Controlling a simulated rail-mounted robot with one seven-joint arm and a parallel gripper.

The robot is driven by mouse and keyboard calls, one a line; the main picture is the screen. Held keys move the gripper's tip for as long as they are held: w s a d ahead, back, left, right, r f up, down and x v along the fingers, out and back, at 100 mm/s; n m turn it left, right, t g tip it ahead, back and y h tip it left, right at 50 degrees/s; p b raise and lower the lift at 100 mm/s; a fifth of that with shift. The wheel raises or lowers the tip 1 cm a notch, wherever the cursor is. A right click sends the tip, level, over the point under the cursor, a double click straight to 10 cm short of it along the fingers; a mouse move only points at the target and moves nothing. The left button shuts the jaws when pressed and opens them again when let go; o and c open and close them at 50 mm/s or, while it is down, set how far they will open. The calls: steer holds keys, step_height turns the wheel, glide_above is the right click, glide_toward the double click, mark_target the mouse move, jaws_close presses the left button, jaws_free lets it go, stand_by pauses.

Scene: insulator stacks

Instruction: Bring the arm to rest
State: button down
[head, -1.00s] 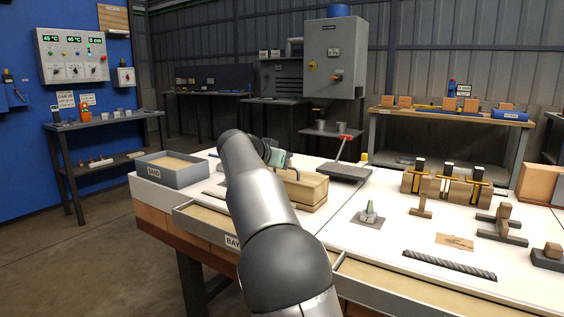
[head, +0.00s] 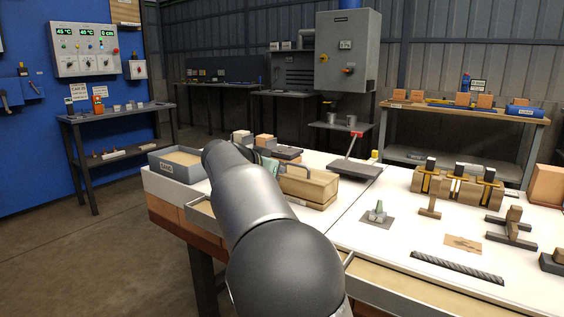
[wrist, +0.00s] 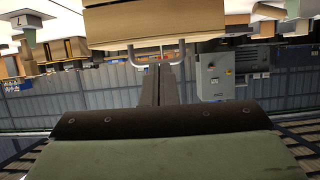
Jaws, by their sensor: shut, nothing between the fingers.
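My arm reaches from the bottom of the head view over the left part of the white bench (head: 385,238). My gripper shows there only as a small greenish part (head: 268,165) behind the arm's far end; its fingertips are hidden. In the wrist view my gripper (wrist: 165,72) has its two dark fingers together with nothing between them. That view is upside down. A tan block with a wire handle (wrist: 157,52) shows just beyond the fingertips; I cannot tell whether they touch. In the head view a wooden box with a handle (head: 312,187) stands right beside the gripper.
A grey sand tray (head: 183,164) stands left of the arm. A flat dark scale-like plate (head: 355,170), a small green cone piece (head: 378,213), a wooden clamp rack (head: 456,186) and a dark ribbed rod (head: 457,267) are on the right. The bench middle has bare patches.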

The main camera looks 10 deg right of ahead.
steer(key=s+d+r+n+g+y+p, duration=0.2)
steer(key=s+g+p, duration=0.1)
steer(key=s+p, duration=0.55)
steer(key=s+d+r+n+g+y+p, duration=0.2)
steer(key=s+d+y+p, duration=0.1)
steer(key=s+p, duration=0.55)
steer(key=s+a+r+n+g+y+p, duration=0.2)
steer(key=s+a+n+p, duration=0.1)
steer(key=s+p, duration=0.6)
steer(key=s+a+r+n+g+y+p, duration=0.1)
steer(key=s+a+r+n+y+p, duration=0.2)
steer(key=s+p, duration=0.5)
steer(key=s, duration=0.9)
steer(key=shift+a+g+p, duration=0.2)
steer(key=shift+g+p, duration=0.2)
steer(key=shift+s, duration=0.1)
